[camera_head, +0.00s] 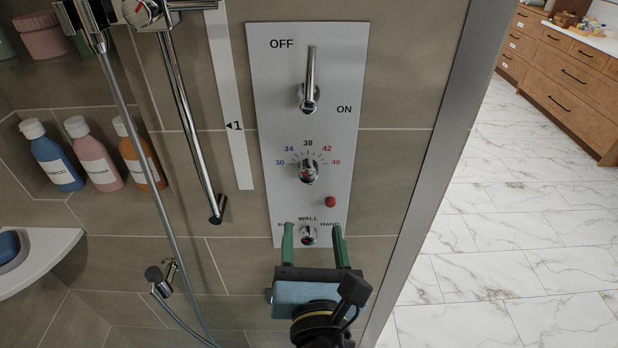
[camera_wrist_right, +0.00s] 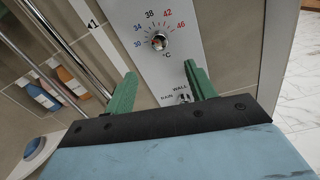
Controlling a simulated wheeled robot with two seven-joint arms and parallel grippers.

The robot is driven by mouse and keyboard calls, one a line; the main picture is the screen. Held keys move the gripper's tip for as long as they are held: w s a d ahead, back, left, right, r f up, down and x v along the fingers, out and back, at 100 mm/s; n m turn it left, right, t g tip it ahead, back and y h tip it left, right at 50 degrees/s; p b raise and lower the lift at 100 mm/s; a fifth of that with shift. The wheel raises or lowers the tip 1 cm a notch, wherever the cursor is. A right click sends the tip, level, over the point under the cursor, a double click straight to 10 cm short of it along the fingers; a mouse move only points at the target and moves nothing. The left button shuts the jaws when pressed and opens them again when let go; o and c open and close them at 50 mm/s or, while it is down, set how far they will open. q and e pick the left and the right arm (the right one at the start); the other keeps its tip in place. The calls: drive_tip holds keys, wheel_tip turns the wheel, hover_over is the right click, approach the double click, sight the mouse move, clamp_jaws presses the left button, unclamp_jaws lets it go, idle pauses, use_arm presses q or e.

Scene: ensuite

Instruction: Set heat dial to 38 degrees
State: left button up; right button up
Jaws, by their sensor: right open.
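The heat dial (camera_head: 308,171) is a small chrome knob on the white wall panel (camera_head: 264,100), with a scale from 30 to 46 around it and 38 at the top. It also shows in the right wrist view (camera_wrist_right: 159,42). Where its pointer stands is too small to tell surely. My right gripper (camera_head: 313,232) is open, its green fingers on either side of the lower RAIN/WALL/HAND knob (camera_head: 308,236), below the heat dial. In the right wrist view the open fingers (camera_wrist_right: 158,88) lie below the dial, apart from it. My left gripper is not in view.
An ON/OFF lever (camera_head: 310,85) sits above the dial, and a red button (camera_head: 330,202) below right. A chrome rail (camera_head: 190,120) and hose run left of the panel. Bottles (camera_head: 95,155) stand in a niche. A metal edge (camera_head: 440,130) borders the wall at right.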

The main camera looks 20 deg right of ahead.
sight(308, 178)
drive_tip(key=x, duration=1.3)
drive_tip(key=shift+w+r+p, duration=0.1)
drive_tip(key=shift+w+p, duration=0.05)
drive_tip(key=shift+p, duration=0.2)
drive_tip(key=shift+c, duration=0.2)
drive_tip(key=c, duration=0.9)
drive_tip(key=shift+m, duration=0.9)
drive_tip(key=shift+a+m, duration=0.1)
drive_tip(key=shift+m, duration=1.1)
drive_tip(key=m, duration=0.4)
drive_tip(key=shift+m, duration=0.4)
